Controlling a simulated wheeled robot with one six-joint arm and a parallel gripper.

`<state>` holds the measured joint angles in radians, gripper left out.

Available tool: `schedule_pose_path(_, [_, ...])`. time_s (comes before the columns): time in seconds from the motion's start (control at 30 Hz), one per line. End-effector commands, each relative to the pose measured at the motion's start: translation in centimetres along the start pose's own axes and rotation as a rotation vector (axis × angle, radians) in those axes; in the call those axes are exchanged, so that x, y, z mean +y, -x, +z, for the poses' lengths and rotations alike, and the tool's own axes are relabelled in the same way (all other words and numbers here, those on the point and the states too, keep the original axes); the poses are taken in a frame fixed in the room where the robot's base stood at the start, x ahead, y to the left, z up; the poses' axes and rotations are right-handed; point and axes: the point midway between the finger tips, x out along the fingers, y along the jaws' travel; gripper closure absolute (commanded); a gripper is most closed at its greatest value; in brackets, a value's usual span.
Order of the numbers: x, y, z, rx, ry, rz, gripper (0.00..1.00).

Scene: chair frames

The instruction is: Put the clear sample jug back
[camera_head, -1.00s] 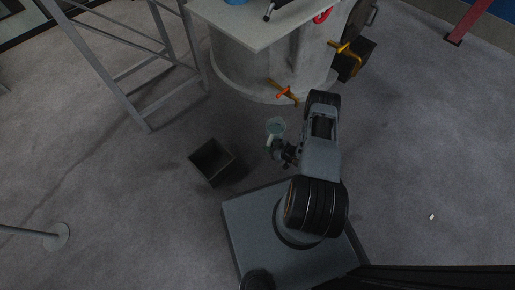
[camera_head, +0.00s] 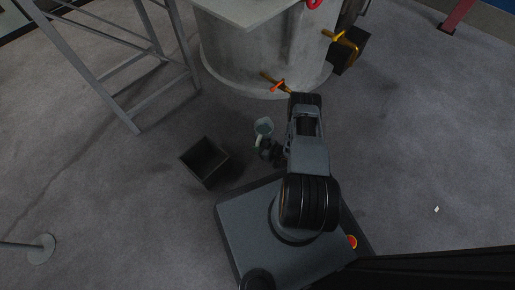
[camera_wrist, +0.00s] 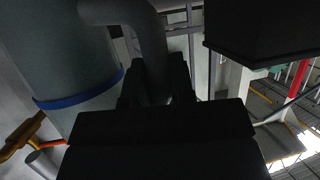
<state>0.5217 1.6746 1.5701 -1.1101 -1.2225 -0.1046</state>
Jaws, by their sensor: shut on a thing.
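The clear sample jug (camera_head: 264,127) is held off to the left of my arm, its open mouth showing in the head view. My gripper (camera_head: 267,147) is shut on its pale handle (camera_head: 259,141). In the wrist view the jug (camera_wrist: 65,50) is a large grey-green cylinder at the left with a blue band. Its curved handle (camera_wrist: 148,25) runs down between the dark fingers of my gripper (camera_wrist: 155,82). The fingertips are partly hidden by the gripper body.
An open black bin (camera_head: 205,162) stands on the floor left of the jug. A grey round pedestal (camera_head: 250,55) with an orange-handled valve (camera_head: 277,85) is just beyond. A metal frame (camera_head: 115,75) stands at upper left. The floor at right is largely clear.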

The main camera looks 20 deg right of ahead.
Motion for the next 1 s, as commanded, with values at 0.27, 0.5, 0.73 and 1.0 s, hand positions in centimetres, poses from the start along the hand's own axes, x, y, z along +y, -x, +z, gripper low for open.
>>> schedule_pose_path(0.27, [0.11,0.03,-0.14,0.003,0.003,0.001,1.0])
schedule_pose_path(0.5, [0.03,0.01,0.05,0.0,0.0,0.001,0.59])
schedule_pose_path(0.73, [0.03,0.01,0.05,0.0,0.0,0.0,0.52])
schedule_pose_path(1.0, [0.22,0.9,-0.59,0.0,0.002,-0.005,0.52])
